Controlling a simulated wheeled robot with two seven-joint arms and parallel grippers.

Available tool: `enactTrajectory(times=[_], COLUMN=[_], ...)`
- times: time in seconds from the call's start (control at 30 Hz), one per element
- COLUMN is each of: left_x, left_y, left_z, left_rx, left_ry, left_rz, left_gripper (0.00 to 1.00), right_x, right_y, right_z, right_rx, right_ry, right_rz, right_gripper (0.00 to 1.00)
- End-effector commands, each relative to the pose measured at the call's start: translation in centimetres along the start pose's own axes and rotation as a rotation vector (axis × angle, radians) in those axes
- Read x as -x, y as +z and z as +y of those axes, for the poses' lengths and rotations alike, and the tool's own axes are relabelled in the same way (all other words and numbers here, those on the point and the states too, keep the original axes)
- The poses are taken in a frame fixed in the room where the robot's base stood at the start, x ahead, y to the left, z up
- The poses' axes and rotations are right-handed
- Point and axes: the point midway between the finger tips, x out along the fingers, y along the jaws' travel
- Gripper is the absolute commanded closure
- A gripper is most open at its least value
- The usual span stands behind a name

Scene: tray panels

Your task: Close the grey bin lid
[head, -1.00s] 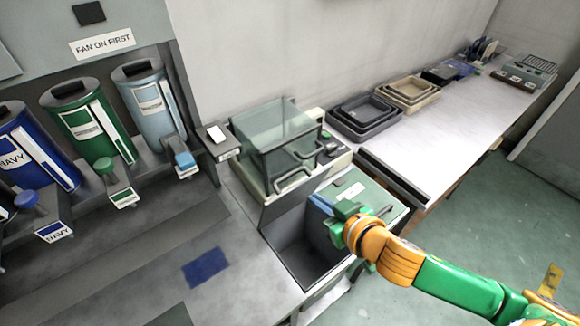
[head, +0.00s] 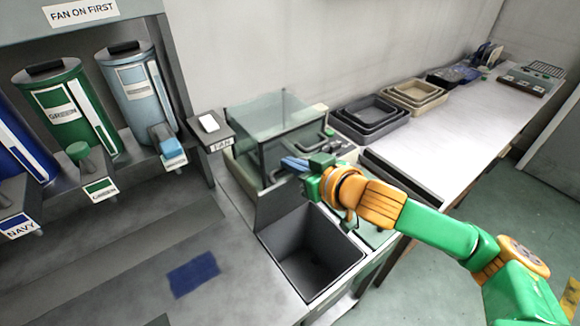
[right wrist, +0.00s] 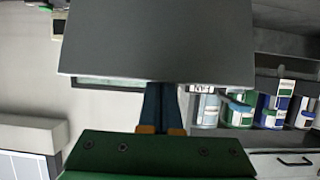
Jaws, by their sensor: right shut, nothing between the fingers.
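The grey bin (head: 350,262) is an open, dark, empty box set into the counter's right end. Its grey lid (head: 278,204) stands raised along the bin's back edge, partly hidden in the head view by my right arm. My right gripper (head: 293,163) is shut and empty, its blue fingers above and behind the bin, near the lid's top. In the right wrist view, a broad grey panel (right wrist: 155,40), which looks like the lid, covers the tips of the fingers (right wrist: 160,105). I cannot tell whether they touch it. My left gripper is not in view.
A clear-covered box (head: 275,118) stands just behind the lid. Canisters (head: 70,105) line the left wall, with a fan switch (head: 209,123) beside them. Stacked trays (head: 370,113) sit on the white bench (head: 470,135). The counter left of the bin is mostly clear.

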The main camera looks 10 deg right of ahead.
Motion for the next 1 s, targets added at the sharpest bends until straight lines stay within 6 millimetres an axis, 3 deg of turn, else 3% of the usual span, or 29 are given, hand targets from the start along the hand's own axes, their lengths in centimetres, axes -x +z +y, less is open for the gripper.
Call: enactTrajectory(times=[0.17,1.0], left_x=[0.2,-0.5], left_y=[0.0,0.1], left_z=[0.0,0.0], left_rx=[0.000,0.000], left_ry=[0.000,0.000], left_rz=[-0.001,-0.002], left_gripper=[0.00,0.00], right_x=[-1.0,-1.4], right_y=[0.2,0.6], right_z=[0.0,0.1], right_rx=[0.000,-0.001], right_ry=[0.000,0.000], right_rz=[-0.006,0.006], right_gripper=[1.00,1.00])
